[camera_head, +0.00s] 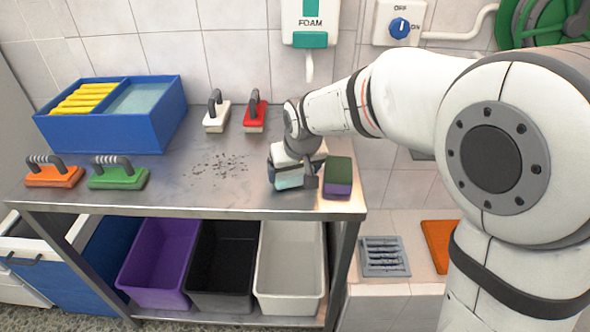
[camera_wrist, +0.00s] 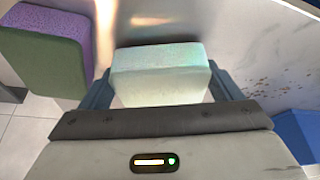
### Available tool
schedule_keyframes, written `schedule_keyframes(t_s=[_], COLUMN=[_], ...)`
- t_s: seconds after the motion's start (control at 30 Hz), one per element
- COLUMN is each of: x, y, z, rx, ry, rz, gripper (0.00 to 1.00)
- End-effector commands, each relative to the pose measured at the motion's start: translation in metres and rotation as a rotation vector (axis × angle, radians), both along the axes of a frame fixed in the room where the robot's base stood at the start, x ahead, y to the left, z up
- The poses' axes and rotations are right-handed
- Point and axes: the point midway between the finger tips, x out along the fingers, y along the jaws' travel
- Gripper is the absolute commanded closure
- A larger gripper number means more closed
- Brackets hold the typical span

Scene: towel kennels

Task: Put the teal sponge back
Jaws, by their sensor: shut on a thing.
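The teal sponge (camera_wrist: 160,76) is a pale teal and whitish block between the two fingers of my gripper (camera_wrist: 162,90) in the wrist view. My gripper is shut on it. In the head view my gripper (camera_head: 296,172) is at the right part of the steel table, and the sponge (camera_head: 289,179) shows below it, close to the table top. I cannot tell whether the sponge touches the table. A green and purple sponge (camera_head: 337,177) lies just right of my gripper at the table's right edge, and it also shows in the wrist view (camera_wrist: 48,50).
A blue two-part box (camera_head: 108,136) with yellow items and water stands at the back left. Orange (camera_head: 54,178), green (camera_head: 118,179), white (camera_head: 216,118) and red (camera_head: 255,117) handled brushes stand on the table (camera_head: 200,196). Dark crumbs (camera_head: 218,164) lie mid-table. Purple, black and white bins stand below.

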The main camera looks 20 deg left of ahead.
Motion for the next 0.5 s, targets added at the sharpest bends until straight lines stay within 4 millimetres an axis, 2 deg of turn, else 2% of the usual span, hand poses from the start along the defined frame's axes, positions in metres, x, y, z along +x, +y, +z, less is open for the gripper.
schedule_keyframes(t_s=[0.4, 0.43, 0.5], x=[0.0, 0.0001, 0.0001], y=[-0.0002, -0.0002, -0.0002], z=[-0.0072, -0.0066, -0.0064], rx=[0.0, 0.0, 0.0], ry=[0.0, 0.0, 0.0], rz=[0.0, 0.0, 0.0], gripper=[0.4, 0.13, 0.07])
